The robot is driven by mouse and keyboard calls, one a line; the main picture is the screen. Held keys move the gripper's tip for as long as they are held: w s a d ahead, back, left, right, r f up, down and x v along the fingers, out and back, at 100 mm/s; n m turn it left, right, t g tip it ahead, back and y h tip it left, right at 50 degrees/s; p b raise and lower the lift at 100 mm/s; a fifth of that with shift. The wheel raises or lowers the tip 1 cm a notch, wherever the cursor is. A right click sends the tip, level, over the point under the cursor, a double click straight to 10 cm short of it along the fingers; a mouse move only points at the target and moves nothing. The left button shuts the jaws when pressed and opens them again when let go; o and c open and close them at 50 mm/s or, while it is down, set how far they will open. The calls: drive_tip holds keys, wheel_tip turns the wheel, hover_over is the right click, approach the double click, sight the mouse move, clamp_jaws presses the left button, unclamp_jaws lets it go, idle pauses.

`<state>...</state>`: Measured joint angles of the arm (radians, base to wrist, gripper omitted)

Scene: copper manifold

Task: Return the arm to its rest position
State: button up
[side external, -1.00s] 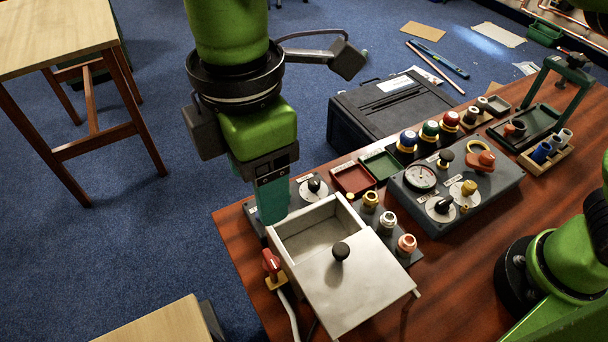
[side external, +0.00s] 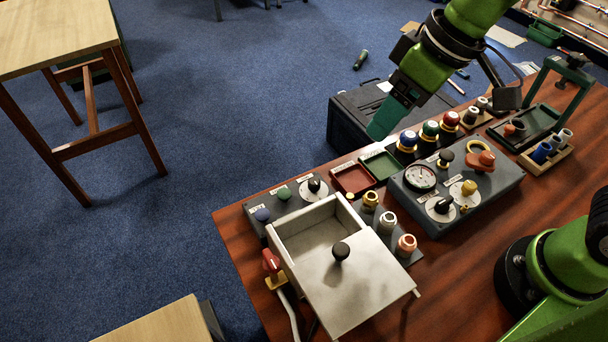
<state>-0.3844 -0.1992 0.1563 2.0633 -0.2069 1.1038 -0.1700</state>
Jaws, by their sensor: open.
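My gripper (side external: 384,120) hangs from the green arm in the upper right of the side external view, with teal fingers tilted down to the left. It is in the air above the back edge of the table, in front of the black case. Nothing shows between its fingers, which overlap from this angle. It is open. My arm's base shows at the right edge.
The wooden table (side external: 460,262) bears a metal box with its lid slid partly open (side external: 335,262), a grey gauge panel (side external: 480,205), red (side external: 352,180) and green trays (side external: 381,165), and a green press frame (side external: 548,85). A black case (side external: 345,118) stands behind.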

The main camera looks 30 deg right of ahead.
drive_tip(key=s+d+m+t, duration=0.2)
drive_tip(key=d+m, duration=0.2)
drive_tip(key=d, duration=0.3)
drive_tip(key=s+d+m+t, duration=0.2)
drive_tip(key=d+m, duration=0.2)
drive_tip(key=d, duration=0.4)
drive_tip(key=shift+s+d, duration=0.25)
drive_tip(key=shift+r, duration=0.1)
